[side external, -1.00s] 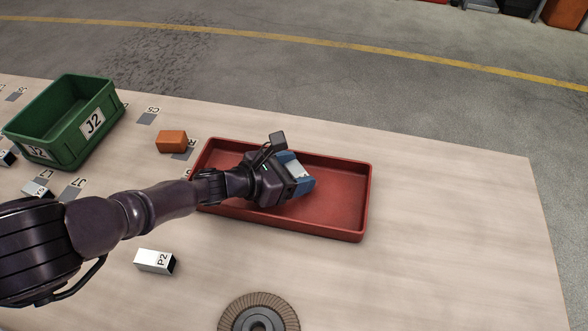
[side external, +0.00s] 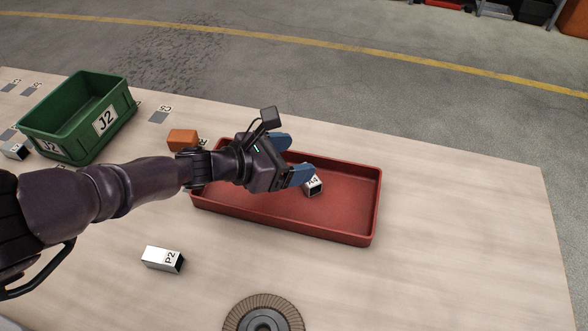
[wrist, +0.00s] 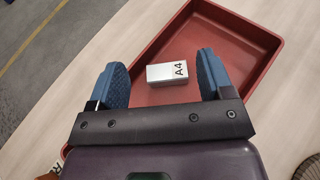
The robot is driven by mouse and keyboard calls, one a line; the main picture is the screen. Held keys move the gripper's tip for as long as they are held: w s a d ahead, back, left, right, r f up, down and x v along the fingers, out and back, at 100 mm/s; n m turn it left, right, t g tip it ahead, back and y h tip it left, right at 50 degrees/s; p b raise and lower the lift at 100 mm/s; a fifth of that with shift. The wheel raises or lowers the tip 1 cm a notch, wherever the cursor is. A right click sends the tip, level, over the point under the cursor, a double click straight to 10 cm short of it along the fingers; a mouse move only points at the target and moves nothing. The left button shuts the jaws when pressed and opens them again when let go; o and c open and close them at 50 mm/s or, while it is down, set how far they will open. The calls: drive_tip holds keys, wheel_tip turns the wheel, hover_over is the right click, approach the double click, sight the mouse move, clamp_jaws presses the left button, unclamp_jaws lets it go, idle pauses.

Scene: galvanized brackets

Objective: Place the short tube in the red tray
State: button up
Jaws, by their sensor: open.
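The short tube, a small white block-like piece marked A4 (side external: 313,186), lies in the red tray (side external: 340,235), near its middle. In the wrist view the A4 tube (wrist: 168,74) lies on the floor of the tray (wrist: 262,30), apart from both fingers. My gripper (side external: 290,158) is open and empty, with its blue fingers spread above the tray. In the side view one finger partly covers the tube. The wrist view shows the fingers (wrist: 162,82) on either side of the tube's line, with a gap at each side.
A white tube marked P2 (side external: 162,259) lies on the table in front of the tray. A brown disc (side external: 263,314) lies at the front edge. An orange block (side external: 182,139) and a green bin marked J2 (side external: 122,123) stand to the left. The table right of the tray is clear.

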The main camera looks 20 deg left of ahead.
drive_tip(key=shift+r, duration=0.95)
drive_tip(key=w+a+r+n+t+y, duration=0.35)
drive_tip(key=a+r+n+y, duration=0.25)
drive_tip(key=a+r+n, duration=0.7)
drive_tip(key=s+a+r+n+g+y, duration=0.1)
drive_tip(key=s+a+r+n, duration=0.15)
drive_tip(key=a+n, duration=0.35)
drive_tip(key=s+a+r+n+g+y, duration=0.1)
drive_tip(key=s+a+r+n+g, duration=0.15)
drive_tip(key=a+n, duration=0.35)
drive_tip(key=s+a+r+n+g+y, duration=0.1)
drive_tip(key=s+a+r+n, duration=0.3)
drive_tip(key=s+n, duration=0.25)
drive_tip(key=s+a+r+n+g, duration=0.1)
drive_tip(key=s+a+r+n, duration=0.3)
drive_tip(key=s, duration=0.3)
drive_tip(key=s+a+n+g, duration=0.2)
drive_tip(key=s+n, duration=0.7)
drive_tip(key=s, duration=0.6)
drive_tip(key=shift+s+f+y, duration=0.25)
drive_tip(key=shift+f+y, duration=0.05)
drive_tip(key=shift+f, duration=0.05)
